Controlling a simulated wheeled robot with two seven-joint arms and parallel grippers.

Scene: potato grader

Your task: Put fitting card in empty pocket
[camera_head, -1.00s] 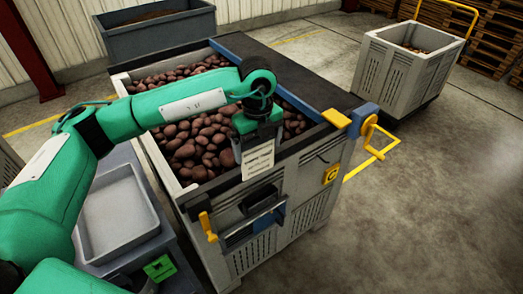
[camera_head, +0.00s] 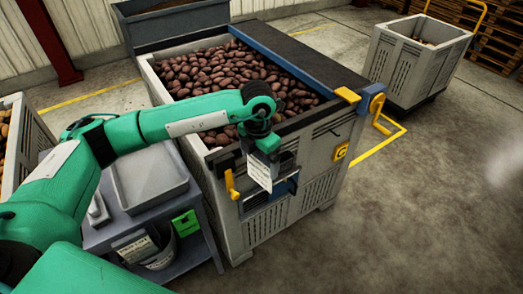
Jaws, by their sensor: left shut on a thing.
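A white card (camera_head: 258,173) with printed lines hangs tilted from my left gripper (camera_head: 264,156), which is shut on its upper part. The card is in front of the near face of the potato crate (camera_head: 325,160). A dark and blue holder (camera_head: 284,187) on that face is partly hidden behind the card and gripper. I cannot tell whether the card touches it. Another printed card (camera_head: 134,247) shows at the side table, at lower left. My right gripper is not in view.
The crate is full of potatoes (camera_head: 215,70). A yellow handle (camera_head: 231,185) and a yellow crank (camera_head: 381,115) stick out from it. A side table at left carries a grey tray (camera_head: 148,203). Another crate (camera_head: 410,65) stands at back right. The floor at right is clear.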

